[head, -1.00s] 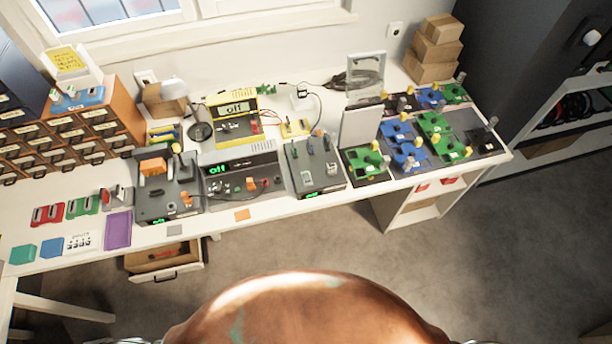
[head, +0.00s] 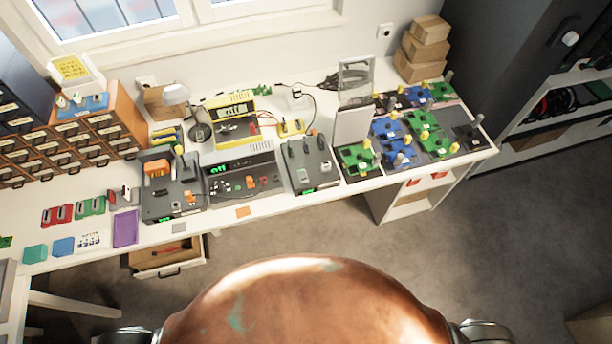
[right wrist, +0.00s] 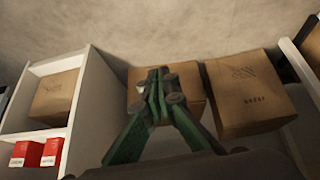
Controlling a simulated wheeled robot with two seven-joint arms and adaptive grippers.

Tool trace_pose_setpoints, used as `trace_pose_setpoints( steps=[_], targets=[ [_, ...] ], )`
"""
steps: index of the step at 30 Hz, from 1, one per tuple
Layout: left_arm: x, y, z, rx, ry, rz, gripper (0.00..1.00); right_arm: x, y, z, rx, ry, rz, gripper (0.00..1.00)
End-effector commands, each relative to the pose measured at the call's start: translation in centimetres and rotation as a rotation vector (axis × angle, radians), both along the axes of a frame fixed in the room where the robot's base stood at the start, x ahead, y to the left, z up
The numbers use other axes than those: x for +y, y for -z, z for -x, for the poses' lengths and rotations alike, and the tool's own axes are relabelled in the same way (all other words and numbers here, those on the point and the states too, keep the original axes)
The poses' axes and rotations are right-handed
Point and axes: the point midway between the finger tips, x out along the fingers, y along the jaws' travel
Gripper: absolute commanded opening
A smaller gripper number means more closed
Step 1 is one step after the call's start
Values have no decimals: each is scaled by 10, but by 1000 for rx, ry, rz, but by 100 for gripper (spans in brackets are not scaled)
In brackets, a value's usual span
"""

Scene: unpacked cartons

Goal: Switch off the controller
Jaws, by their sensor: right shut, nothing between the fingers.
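Several dark grey devices stand on the white bench in the head view. The left device (head: 155,205) has an orange block and a lit green display. The middle device (head: 250,182) has a green display reading "off", knobs and an orange part. The right device (head: 308,167) has levers and a small green display. A yellow instrument (head: 233,125) behind the middle one also reads "off". I cannot tell which one is the controller. My right gripper (right wrist: 158,82) is shut and empty in the right wrist view, away from these devices. My left gripper is not in view.
The white bench (head: 330,195) runs below the window. Green and blue boards (head: 395,150) fill its right part. An open drawer (head: 168,262) juts out below it. Cartons (right wrist: 245,95) and a white shelf (right wrist: 85,110) are near my right gripper.

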Motion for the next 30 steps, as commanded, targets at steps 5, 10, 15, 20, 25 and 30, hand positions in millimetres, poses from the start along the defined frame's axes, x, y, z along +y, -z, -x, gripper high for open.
trace_pose_setpoints(
  steps=[5, 10, 15, 20, 25, 30],
  targets=[
    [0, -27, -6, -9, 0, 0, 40, 61, -129, -80, -193, -28, -48, 0],
    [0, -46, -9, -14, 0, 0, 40, 109, -254, -127, -364, -30, -108, 0],
    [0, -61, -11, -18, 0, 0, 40, 142, -363, -148, -505, -19, -171, 0],
    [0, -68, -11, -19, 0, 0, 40, 156, -425, -154, -583, -7, -213, 0],
    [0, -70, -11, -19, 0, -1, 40, 161, -447, -154, -611, -1, -231, 0],
    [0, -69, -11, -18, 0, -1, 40, 161, -447, -154, -612, -1, -231, 0]
  ],
)
